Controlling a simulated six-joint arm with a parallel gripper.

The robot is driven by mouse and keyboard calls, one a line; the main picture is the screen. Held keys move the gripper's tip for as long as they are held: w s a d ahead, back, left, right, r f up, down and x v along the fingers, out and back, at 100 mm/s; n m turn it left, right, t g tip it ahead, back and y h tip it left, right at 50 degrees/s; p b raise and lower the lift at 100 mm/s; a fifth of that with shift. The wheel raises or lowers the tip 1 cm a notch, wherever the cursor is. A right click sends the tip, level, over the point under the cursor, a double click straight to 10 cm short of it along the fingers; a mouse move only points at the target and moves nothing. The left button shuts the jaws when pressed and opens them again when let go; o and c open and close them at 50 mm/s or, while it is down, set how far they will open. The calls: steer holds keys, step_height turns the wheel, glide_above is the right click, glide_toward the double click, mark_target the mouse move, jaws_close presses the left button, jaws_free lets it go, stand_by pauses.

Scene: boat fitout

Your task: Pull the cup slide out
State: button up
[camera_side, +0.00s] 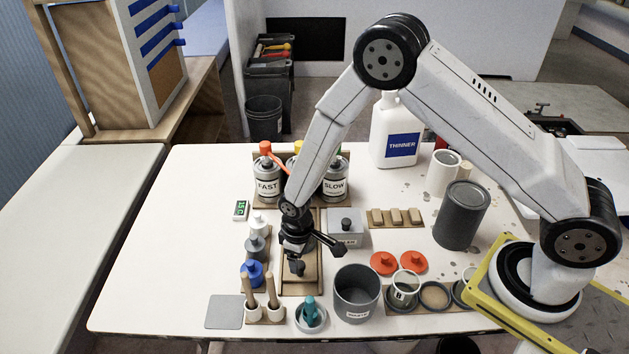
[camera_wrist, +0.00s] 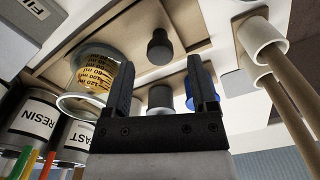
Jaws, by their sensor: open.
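The cup slide (camera_side: 305,285) is a narrow wooden tray lying on the white table under my gripper. In the wrist view its wooden surface (camera_wrist: 195,14) carries a dark round knob (camera_wrist: 159,47). My gripper (camera_side: 316,257) points down over the slide, fingers spread. In the wrist view my gripper (camera_wrist: 161,92) is open and empty, and the knob appears beyond the gap between its fingers, apart from them.
FAST (camera_side: 267,186) and SLOW (camera_side: 335,186) cans stand behind the slide. A grey box with a knob (camera_side: 346,235) is close on its right, a grey waste pot (camera_side: 356,298) at front right. Several bottles, including a blue one (camera_side: 252,274), and brushes (camera_side: 271,291) line its left.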

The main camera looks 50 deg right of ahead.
mark_target(300, 264)
steer(key=shift+f, duration=2.1)
jaws_close()
